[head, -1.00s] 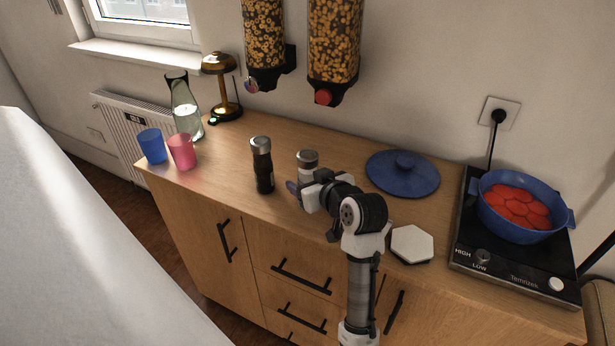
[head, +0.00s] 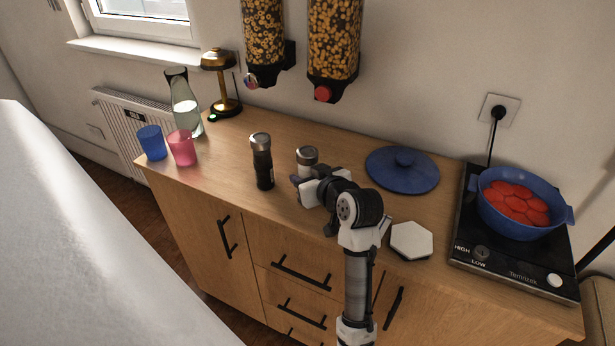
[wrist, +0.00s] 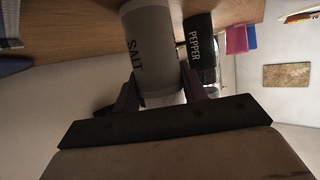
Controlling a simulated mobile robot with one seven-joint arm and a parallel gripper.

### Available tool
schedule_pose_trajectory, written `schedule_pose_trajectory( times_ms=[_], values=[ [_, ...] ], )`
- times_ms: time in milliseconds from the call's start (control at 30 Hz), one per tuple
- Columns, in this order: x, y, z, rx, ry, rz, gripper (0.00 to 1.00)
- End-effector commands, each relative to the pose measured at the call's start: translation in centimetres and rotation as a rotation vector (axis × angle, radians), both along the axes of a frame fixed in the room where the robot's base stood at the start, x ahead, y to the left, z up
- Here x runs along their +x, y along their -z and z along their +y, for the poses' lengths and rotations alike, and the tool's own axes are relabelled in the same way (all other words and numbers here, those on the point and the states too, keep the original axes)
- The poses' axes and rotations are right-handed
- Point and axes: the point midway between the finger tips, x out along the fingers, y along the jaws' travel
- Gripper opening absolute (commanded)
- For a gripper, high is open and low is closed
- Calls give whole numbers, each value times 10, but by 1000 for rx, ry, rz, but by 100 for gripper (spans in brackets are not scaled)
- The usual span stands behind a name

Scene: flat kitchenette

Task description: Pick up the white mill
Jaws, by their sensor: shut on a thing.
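The white mill (head: 307,156) is on the counter in the head view, its metal top showing and its lower body mostly hidden behind my gripper (head: 303,186). In the wrist view the white mill (wrist: 152,52) is marked SALT and sits between the two fingers of my gripper (wrist: 160,95), which are shut on it. The black mill (head: 262,162) stands upright to the left on the counter. In the wrist view the black mill (wrist: 199,50), marked PEPPER, is just right of the white one. Whether the white mill's base touches the counter is hidden.
A blue lid (head: 402,170) lies right of my gripper. A white hexagonal piece (head: 411,240) is near the front edge. A hob (head: 465,250) with a blue pot (head: 500,213) stands at right. Blue and pink cups (head: 151,143), a carafe (head: 186,108) and a lamp (head: 222,85) are at left.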

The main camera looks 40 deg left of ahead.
Motion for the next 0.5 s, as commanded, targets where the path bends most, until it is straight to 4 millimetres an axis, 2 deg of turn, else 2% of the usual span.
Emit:
schedule_pose_trajectory(
  times_ms=[267,367,500],
  values=[
    [1,-19,0,3,-1,-6,12],
    [1,-37,0,3,0,-8,12],
    [1,-74,0,5,0,-11,12]
  ],
)
